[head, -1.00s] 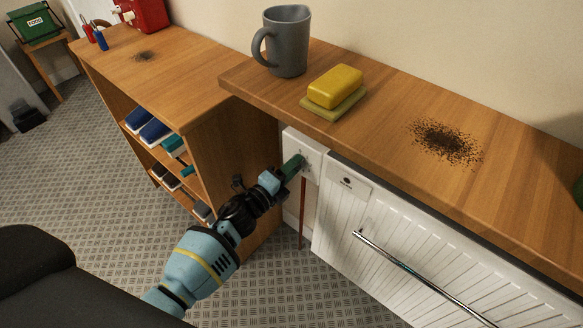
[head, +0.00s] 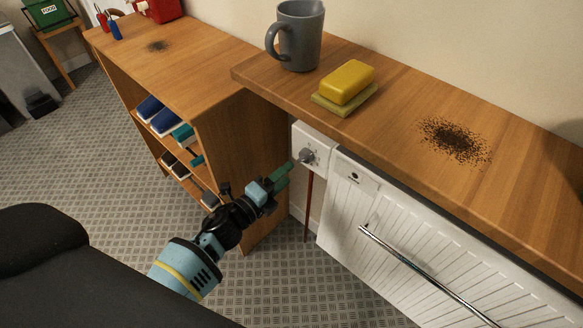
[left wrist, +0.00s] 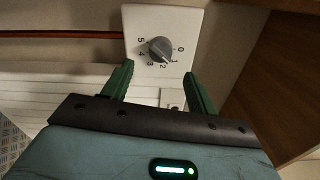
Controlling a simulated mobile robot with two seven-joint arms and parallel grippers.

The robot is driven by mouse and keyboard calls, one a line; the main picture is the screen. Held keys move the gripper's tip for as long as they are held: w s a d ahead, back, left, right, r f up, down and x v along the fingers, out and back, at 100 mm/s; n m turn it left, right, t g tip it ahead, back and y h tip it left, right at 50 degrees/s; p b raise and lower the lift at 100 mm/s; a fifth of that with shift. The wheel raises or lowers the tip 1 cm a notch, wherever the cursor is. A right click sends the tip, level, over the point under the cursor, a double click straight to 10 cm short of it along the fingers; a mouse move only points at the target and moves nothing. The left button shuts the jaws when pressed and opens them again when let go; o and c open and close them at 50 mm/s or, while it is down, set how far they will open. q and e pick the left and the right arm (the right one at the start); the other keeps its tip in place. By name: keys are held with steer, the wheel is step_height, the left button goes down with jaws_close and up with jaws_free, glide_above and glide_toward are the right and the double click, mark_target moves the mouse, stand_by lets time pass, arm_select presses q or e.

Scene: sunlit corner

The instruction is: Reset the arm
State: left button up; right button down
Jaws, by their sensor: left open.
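My left gripper (head: 281,173) is in front of the white dial panel (head: 322,146) below the counter, with its green fingers pointing at the panel. In the left wrist view the two green fingers (left wrist: 158,85) are apart with nothing between them. The grey knob (left wrist: 160,49) on the panel lies ahead of the fingertips, with a gap between. The knob also shows in the head view (head: 306,156). My right gripper is in neither view.
The wooden counter (head: 400,112) overhangs the panel and holds a grey mug (head: 300,38), a yellow sponge (head: 347,82) on a dish and dark crumbs (head: 455,140). A white front with a metal handle (head: 420,266) is at right, a shelf unit (head: 245,150) at left.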

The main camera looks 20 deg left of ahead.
arm_select(q)
steer(key=shift+s+a, duration=0.15)
steer(key=shift+s, duration=0.3)
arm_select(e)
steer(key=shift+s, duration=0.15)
